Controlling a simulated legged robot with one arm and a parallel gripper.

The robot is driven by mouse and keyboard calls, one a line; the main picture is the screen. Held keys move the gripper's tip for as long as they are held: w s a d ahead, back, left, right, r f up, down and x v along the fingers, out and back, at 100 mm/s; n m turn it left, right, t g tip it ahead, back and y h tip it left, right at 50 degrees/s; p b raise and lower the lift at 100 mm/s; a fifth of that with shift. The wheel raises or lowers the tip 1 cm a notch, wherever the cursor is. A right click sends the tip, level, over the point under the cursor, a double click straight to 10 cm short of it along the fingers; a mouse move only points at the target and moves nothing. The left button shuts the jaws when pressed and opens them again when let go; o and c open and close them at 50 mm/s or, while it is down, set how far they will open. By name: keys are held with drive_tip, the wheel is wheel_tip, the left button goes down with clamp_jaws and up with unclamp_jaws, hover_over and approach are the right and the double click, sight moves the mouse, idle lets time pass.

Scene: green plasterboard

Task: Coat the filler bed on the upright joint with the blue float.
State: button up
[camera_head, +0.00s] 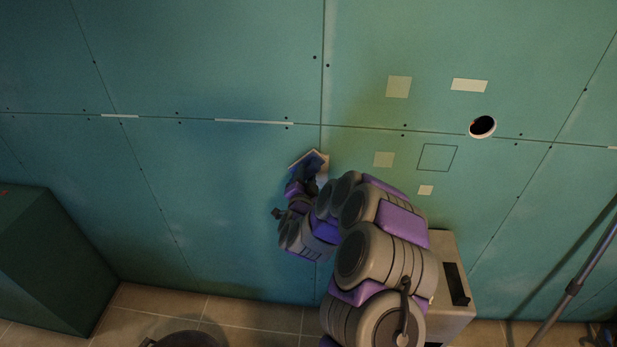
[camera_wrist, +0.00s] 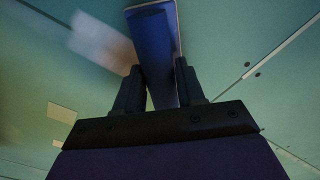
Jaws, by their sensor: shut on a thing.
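The blue float (camera_head: 309,164) is at the wall, just left of the line of the upright joint (camera_head: 322,85), below the level crossing joint. My gripper (camera_head: 303,182) is shut on it. In the wrist view the float (camera_wrist: 154,45) stands up between the two dark fingers (camera_wrist: 158,88), with a pale edge at its top. A blurred pale patch (camera_wrist: 100,43) lies on the green board left of the float; I cannot tell if it is the filler bed. My arm hides the lower part of the joint in the head view. Contact between float and wall is unclear.
Pale patches (camera_head: 398,87), a drawn square (camera_head: 437,158) and a round hole (camera_head: 482,127) mark the board at right. A dark green box (camera_head: 45,260) stands at lower left. A slanted pole (camera_head: 575,287) stands at right. The board left of the float is clear.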

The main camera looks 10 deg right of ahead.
sight(306, 177)
drive_tip(key=shift+d, duration=0.1)
drive_tip(key=shift+s, duration=0.4)
drive_tip(key=shift+v, duration=2.65)
drive_tip(key=shift+s, duration=0.1)
drive_tip(key=v, duration=0.2)
drive_tip(key=shift+s+a+r, duration=0.1)
drive_tip(key=shift+s+a, duration=0.1)
drive_tip(key=shift+s, duration=0.15)
